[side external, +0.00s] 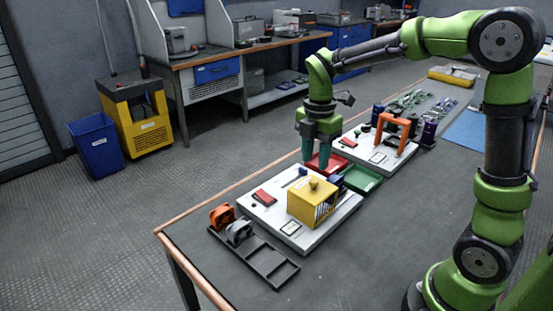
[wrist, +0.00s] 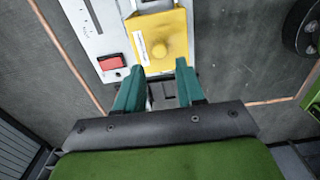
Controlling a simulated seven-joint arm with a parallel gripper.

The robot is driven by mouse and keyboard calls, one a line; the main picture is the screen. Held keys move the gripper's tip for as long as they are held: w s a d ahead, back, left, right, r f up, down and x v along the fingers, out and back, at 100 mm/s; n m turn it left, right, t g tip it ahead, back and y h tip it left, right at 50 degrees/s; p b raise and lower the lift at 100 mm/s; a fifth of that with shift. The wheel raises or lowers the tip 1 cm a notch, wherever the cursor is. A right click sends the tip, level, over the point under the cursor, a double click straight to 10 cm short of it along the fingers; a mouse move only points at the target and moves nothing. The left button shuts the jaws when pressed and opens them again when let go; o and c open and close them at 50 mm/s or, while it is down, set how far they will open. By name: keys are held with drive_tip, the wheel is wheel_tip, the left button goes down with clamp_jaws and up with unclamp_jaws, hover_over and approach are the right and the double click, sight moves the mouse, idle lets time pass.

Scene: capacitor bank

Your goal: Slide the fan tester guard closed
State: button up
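The yellow guard (side external: 308,205), a box with a round knob on top and a slotted side, sits on the near white board (side external: 270,221). In the wrist view, the yellow guard (wrist: 176,26) is at the top centre, with its knob (wrist: 159,49) and a white label showing. My gripper (side external: 318,165) points down beside the far edge of that board, above the table and apart from the guard in the side view. In the wrist view my gripper (wrist: 160,67) has two green fingers spread with nothing held between them. Anything under the guard is mostly hidden.
A red block (side external: 264,197) lies on the near board. A red tray (side external: 327,162) and a green tray (side external: 362,179) lie behind it. A second white board (side external: 352,158) carries an orange arch (side external: 398,133). A dark rack (side external: 268,266) stands in front.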

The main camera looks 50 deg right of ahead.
sight(314, 180)
drive_tip(key=shift+f, duration=2.75)
clamp_jaws()
drive_tip(key=shift+d, duration=0.1)
drive_tip(key=shift+d, duration=4.95)
drive_tip(key=shift+o, duration=0.2)
unclamp_jaws()
